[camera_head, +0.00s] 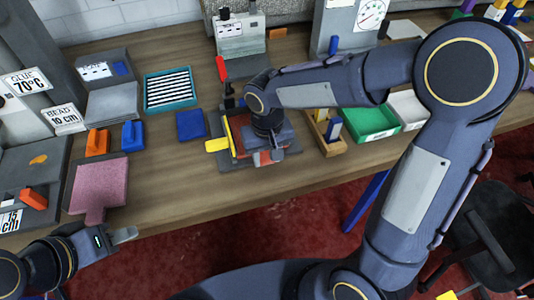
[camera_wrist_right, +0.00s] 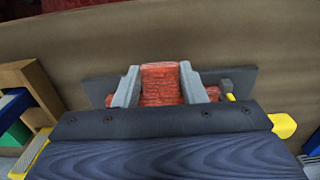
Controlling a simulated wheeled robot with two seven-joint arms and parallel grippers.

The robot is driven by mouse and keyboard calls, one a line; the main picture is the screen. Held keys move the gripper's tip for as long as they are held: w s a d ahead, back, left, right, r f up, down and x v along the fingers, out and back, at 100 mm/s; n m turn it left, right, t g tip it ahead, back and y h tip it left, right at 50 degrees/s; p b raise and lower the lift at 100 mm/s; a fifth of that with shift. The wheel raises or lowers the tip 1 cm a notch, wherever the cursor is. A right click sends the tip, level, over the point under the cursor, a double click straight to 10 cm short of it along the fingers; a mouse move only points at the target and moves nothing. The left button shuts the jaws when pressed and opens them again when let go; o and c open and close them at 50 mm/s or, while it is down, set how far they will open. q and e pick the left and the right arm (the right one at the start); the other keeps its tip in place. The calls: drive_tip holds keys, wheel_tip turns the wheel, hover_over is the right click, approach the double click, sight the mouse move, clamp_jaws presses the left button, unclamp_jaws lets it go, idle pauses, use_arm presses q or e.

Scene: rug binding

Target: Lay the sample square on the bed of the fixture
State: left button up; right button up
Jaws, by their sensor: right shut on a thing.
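The red sample square (camera_wrist_right: 160,85) is between the two grey fingers of my right gripper (camera_wrist_right: 160,88) in the right wrist view. In the head view, red material (camera_head: 238,124) shows beside my right gripper (camera_head: 269,152), over the fixture. The fixture (camera_head: 229,160) is a dark base with a yellow lever (camera_head: 217,145); its dark edge also shows behind the fingers in the wrist view (camera_wrist_right: 244,78). My wrist hides much of the bed, and I cannot tell whether the square touches it. My left gripper (camera_head: 122,235) is low at the left, apart from the fixture; its opening is unclear.
A blue pad (camera_head: 191,124), a blue block (camera_head: 133,136) and an orange block (camera_head: 97,142) lie left of the fixture. A pink paddle-shaped piece (camera_head: 99,187) lies nearer. A green tray (camera_head: 370,124) stands at the right. The table front between pink piece and fixture is clear.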

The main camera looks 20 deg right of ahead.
drive_tip(key=shift+f, duration=0.15)
drive_tip(key=o, duration=1.1)
wheel_tip(320, 180, up, 7)
drive_tip(key=shift+r, duration=0.1)
drive_tip(key=shift+d+r, duration=0.1)
drive_tip(key=shift+r, duration=0.35)
drive_tip(key=s+d+t+y, duration=0.1)
drive_tip(key=s+d+t, duration=0.1)
drive_tip(key=s, duration=0.3)
drive_tip(key=s+d+m+t+y, duration=0.1)
drive_tip(key=s+d, duration=0.3)
drive_tip(key=s, duration=0.1)
drive_tip(key=s+d+m+t+y, duration=0.1)
drive_tip(key=s+d+t, duration=0.1)
drive_tip(key=s, duration=0.4)
drive_tip(key=shift+s+d+r+t+y, duration=0.1)
drive_tip(key=shift+d+r+t+y, duration=0.2)
drive_tip(key=shift+d+r+y, duration=0.15)
